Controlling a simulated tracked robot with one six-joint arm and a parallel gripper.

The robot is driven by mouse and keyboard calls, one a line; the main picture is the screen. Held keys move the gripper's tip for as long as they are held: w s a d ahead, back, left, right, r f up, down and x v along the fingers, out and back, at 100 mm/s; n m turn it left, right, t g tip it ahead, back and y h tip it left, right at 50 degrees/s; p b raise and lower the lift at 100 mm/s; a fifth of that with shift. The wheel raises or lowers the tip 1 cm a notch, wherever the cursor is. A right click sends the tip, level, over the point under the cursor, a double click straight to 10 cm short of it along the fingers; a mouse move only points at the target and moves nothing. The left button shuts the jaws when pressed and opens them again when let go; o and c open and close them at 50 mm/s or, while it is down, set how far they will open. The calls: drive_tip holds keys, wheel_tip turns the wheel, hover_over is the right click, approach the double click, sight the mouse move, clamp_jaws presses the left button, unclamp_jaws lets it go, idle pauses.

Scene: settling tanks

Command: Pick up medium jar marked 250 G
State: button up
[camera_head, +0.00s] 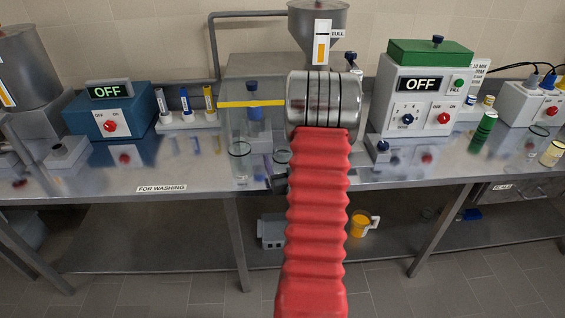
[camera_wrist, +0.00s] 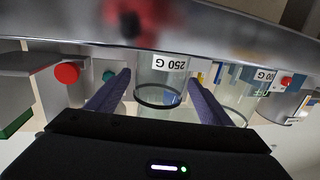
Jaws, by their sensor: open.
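The glass jar marked 250 G (camera_wrist: 160,84) shows in the middle of the wrist view, its label upside down in that picture. It is clear, with a dark rim. My gripper (camera_wrist: 159,77) is open, with one purple-grey finger on each side of the jar. I cannot tell whether either finger touches it. In the head view a clear jar (camera_head: 282,157), probably the same one, stands on the steel bench, partly hidden by my red arm. That arm also hides most of my gripper there.
A larger jar marked with a number ending in 00 G (camera_wrist: 244,92) stands close by; it shows left of my arm in the head view (camera_head: 240,163). A clear tank (camera_head: 232,122) is behind. A green-lidded machine reading OFF (camera_head: 424,92) stands to the right.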

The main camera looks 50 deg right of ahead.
drive_tip(key=shift+c, duration=0.5)
drive_tip(key=c, duration=1.1)
drive_tip(key=shift+c, duration=0.2)
drive_tip(key=shift+r, duration=0.2)
wheel_tip(320, 180, up, 28)
drive_tip(key=shift+f, duration=0.15)
idle(0.4)
